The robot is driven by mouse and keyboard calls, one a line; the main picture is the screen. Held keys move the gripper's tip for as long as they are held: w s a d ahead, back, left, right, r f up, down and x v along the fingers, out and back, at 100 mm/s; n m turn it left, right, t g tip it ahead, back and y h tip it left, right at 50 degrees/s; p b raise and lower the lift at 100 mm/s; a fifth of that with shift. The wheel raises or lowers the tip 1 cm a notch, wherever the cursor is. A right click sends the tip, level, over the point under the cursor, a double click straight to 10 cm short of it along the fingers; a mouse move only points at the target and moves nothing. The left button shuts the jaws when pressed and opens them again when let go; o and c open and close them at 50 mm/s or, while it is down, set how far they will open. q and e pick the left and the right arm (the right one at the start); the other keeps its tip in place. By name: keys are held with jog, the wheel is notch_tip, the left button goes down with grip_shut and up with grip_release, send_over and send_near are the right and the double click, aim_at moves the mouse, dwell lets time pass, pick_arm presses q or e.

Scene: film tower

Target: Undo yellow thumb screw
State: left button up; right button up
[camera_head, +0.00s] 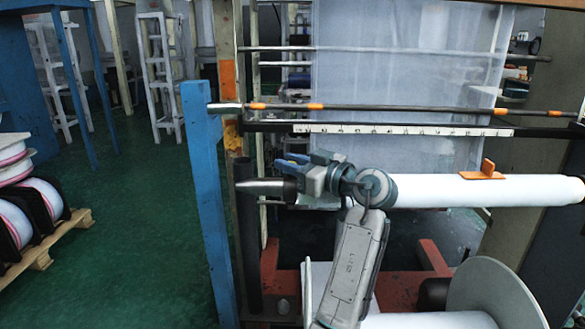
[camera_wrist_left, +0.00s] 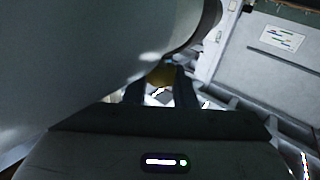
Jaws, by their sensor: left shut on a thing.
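The yellow thumb screw (camera_wrist_left: 162,74) shows in the left wrist view as a small dull yellow shape between my fingertips. My left gripper (camera_wrist_left: 158,88) is shut on it, with dark fingers on either side. In the head view my left gripper (camera_head: 287,165) is at the left end of the white roll (camera_head: 430,191), near the grey metal shaft end (camera_head: 262,187). The screw is hidden from the head view by my gripper and wrist. My right gripper is not in view.
A blue post (camera_head: 206,200) stands left of the gripper. An orange clip (camera_head: 483,170) sits on the white roll. A thin bar (camera_head: 400,108) and a ruler strip (camera_head: 400,130) run above my arm. A large flanged roll (camera_head: 490,290) lies below.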

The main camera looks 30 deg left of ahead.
pick_arm(q)
jog(key=shift+f, duration=0.2)
dwell(0.3)
jog(key=o, duration=0.8)
jog(key=shift+o, duration=0.7)
jog(key=shift+a, duration=0.25)
jog(key=shift+d, duration=0.15)
